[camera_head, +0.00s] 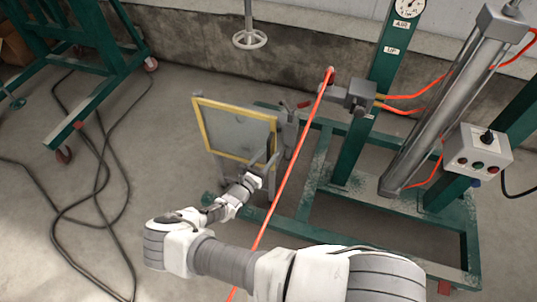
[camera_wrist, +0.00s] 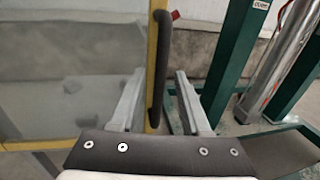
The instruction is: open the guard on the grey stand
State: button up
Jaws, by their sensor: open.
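The guard (camera_head: 236,128) is a cloudy, see-through panel in a yellow frame, on the grey stand (camera_head: 291,132) near the middle of the head view. In the wrist view the guard's panel (camera_wrist: 70,75) fills the left side. A dark upright handle (camera_wrist: 158,65) runs along its yellow edge. My gripper (camera_head: 264,163) is at the lower right part of the guard. In the wrist view my gripper (camera_wrist: 160,77) is open, with one finger on each side of the handle. I cannot tell whether either finger touches it.
A red-orange hose (camera_head: 292,165) stretches just right of the stand, close to my arm. A green frame (camera_head: 352,150) with a grey cylinder (camera_head: 450,110) and a button box (camera_head: 478,150) stands right. Black cables (camera_head: 100,190) lie on the left floor.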

jog(key=shift+w+d, duration=0.25)
jog(key=shift+w, duration=0.15)
jog(key=shift+c, duration=0.2)
grip_shut()
dwell(1.1)
